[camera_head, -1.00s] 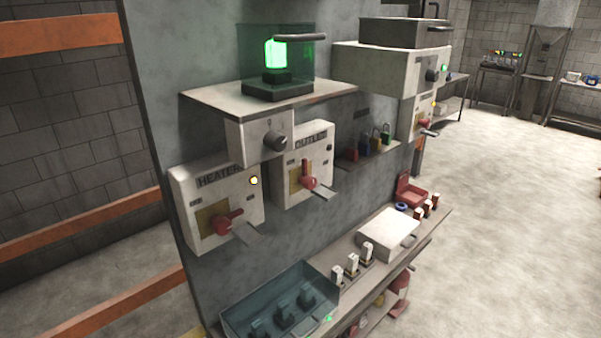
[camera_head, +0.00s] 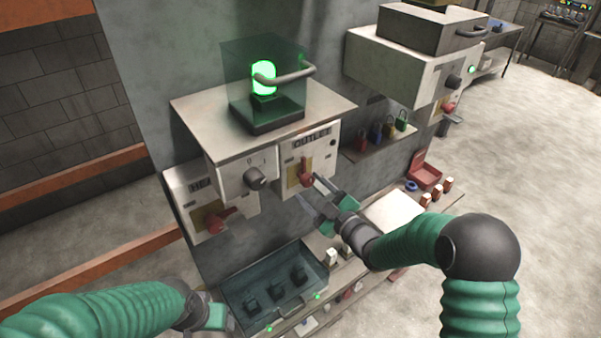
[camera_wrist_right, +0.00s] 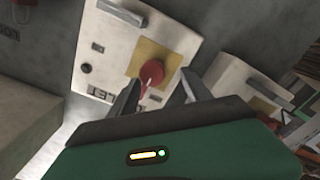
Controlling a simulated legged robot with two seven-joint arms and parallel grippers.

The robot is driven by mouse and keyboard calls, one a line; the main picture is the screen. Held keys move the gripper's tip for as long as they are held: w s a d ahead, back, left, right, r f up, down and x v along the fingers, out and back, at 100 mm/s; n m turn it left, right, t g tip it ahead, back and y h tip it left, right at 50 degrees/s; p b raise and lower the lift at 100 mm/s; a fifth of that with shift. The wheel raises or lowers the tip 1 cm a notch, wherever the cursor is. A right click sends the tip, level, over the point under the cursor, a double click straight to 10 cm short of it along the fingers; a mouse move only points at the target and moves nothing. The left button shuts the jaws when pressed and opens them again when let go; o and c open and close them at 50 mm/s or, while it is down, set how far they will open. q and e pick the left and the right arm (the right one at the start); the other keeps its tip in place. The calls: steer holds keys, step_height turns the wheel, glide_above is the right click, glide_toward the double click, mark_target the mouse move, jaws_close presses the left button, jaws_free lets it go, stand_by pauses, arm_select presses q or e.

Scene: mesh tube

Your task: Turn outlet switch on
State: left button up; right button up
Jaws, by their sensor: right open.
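The outlet box (camera_head: 322,158) is a white panel on the grey wall, with a red switch handle (camera_head: 305,171) on a yellow plate. In the right wrist view the red handle (camera_wrist_right: 152,71) lies between the spread fingertips, with no grip on it visible. My right gripper (camera_head: 315,196) is open, just below and in front of the outlet handle. It also shows in the right wrist view (camera_wrist_right: 158,80). My left gripper (camera_head: 214,316) is low at the left, near the blue tray; its fingers are not clear. The outlet box's indicator lamp looks dark.
The heater box (camera_head: 183,190) with its red handle stands left of the outlet. A knob box (camera_head: 238,181) and a shelf (camera_head: 195,112) with a green lamp (camera_head: 263,78) sit above. A blue transparent tray (camera_head: 234,312) lies below.

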mark_target(313, 182)
steer(key=w+p, duration=0.1)
steer(key=w, duration=0.3)
steer(key=shift+a, duration=0.2)
steer(key=shift+d, duration=0.15)
steer(key=shift+s+a, duration=0.1)
steer(key=shift+a, duration=0.4)
steer(key=shift+c, duration=0.3)
steer(key=shift+a, duration=0.45)
steer(key=c, duration=0.5)
steer(key=shift+c, duration=1.1)
arm_select(q)
steer(key=shift+w+d+r, duration=0.15)
steer(key=shift+d+r, duration=0.65)
steer(key=shift+r, duration=0.15)
arm_select(e)
steer(key=shift+d+f, duration=0.2)
steer(key=shift+d, duration=0.2)
jaws_close()
